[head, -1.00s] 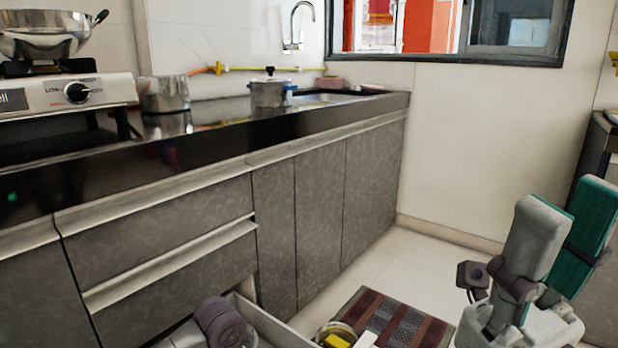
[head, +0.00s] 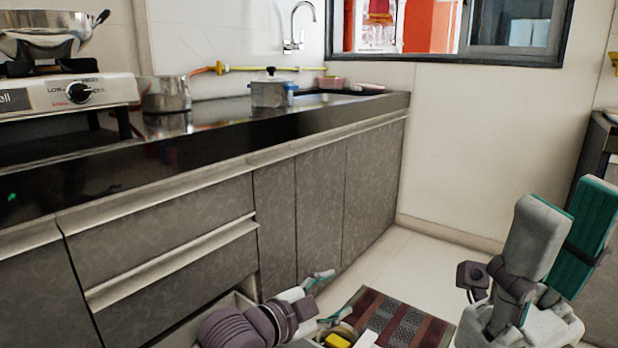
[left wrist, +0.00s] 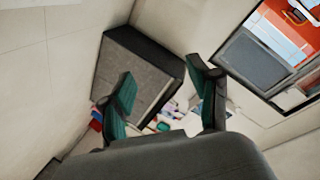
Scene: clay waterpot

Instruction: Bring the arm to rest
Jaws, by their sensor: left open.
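My left gripper (head: 341,293) is low in front of the counter, over the edge of an open drawer (head: 236,303). Its two teal-lined fingers point right and stand apart with nothing between them. The left wrist view also shows my left gripper (left wrist: 160,68) open, with a dark cabinet end and scattered small objects in the distance beyond it. My right gripper (head: 567,197) points up at the lower right. Its grey finger and teal pad appear apart, and no object shows between them.
A dark counter (head: 225,140) runs along the left, with a stove (head: 60,95), a steel pot (head: 165,94) and a lidded pot (head: 270,90). A striped mat (head: 400,322) lies on the floor. The pale floor (head: 430,262) behind it is clear.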

